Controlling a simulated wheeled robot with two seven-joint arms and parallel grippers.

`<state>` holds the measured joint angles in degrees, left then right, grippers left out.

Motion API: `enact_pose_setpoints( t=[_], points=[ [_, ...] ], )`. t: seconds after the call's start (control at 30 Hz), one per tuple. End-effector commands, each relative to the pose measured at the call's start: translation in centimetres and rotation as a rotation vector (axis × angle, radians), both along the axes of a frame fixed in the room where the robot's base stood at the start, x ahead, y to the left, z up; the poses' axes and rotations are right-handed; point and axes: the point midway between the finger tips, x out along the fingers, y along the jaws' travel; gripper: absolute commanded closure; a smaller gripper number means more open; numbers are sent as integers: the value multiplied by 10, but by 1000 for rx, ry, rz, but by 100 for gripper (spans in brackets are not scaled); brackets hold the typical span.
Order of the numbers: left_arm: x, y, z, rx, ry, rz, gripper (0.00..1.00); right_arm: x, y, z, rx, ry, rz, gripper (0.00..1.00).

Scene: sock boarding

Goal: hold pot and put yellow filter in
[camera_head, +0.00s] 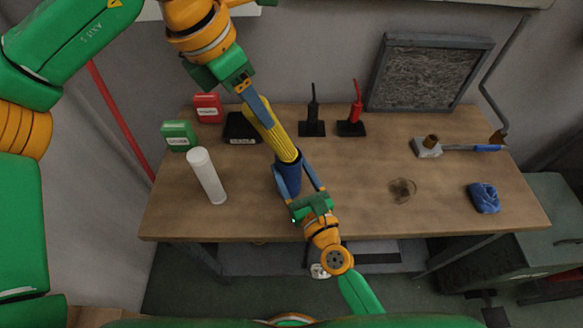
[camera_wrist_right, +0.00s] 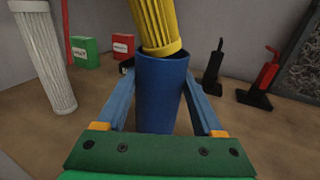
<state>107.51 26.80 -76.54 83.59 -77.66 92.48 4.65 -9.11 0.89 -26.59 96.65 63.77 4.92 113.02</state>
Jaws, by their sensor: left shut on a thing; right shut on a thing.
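The yellow filter (camera_head: 269,129) is a ribbed cylinder. My left gripper (camera_head: 256,104) is shut on its upper end and holds it tilted. The blue pot (camera_head: 289,178) is an upright open cylinder, and my right gripper (camera_head: 299,182) is shut around its sides. In the right wrist view, the lower end of the yellow filter (camera_wrist_right: 158,28) is at the mouth of the blue pot (camera_wrist_right: 160,90), leaning to the left. The rim hides part of that end, so how deep it sits cannot be told. My left gripper is out of the right wrist view.
A white ribbed filter (camera_head: 207,176) stands left on the wooden table (camera_head: 345,210). Green (camera_head: 179,135) and red (camera_head: 208,108) boxes and a black tray (camera_head: 240,128) are behind. Black (camera_head: 313,115) and red (camera_head: 353,115) tools stand at the back. A blue cloth (camera_head: 484,198) lies right.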

Motion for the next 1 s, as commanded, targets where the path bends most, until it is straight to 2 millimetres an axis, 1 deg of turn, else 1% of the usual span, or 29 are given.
enact_pose_setpoints(
  t=[0.13,0.17,0.2,0.27,0.53,0.63,0.67,0.73,0.9,1.0],
  points=[
    [0,0,-11,0,0,-1,100,0,0,-1,-1,2,1,92],
    [0,0,-10,-1,-1,-1,43,0,0,-1,-1,2,1,92],
    [0,0,-9,-1,-1,0,32,0,0,-1,-1,2,1,92],
    [0,0,-9,-1,-1,0,16,0,0,-1,-1,2,1,92],
    [0,0,-9,-1,-1,0,16,0,0,-1,-1,2,1,92],
    [-1,2,0,-1,-3,1,16,0,0,-1,-1,2,1,92],
    [-2,4,5,-2,-4,1,16,0,0,-1,-1,2,1,92],
    [-6,9,22,-4,-5,2,16,0,0,-1,-1,2,1,92],
    [-15,22,68,-3,-5,2,16,0,0,-1,-1,2,1,92],
    [-19,29,88,-3,-3,3,16,0,0,-1,-1,2,1,92]
  ],
)
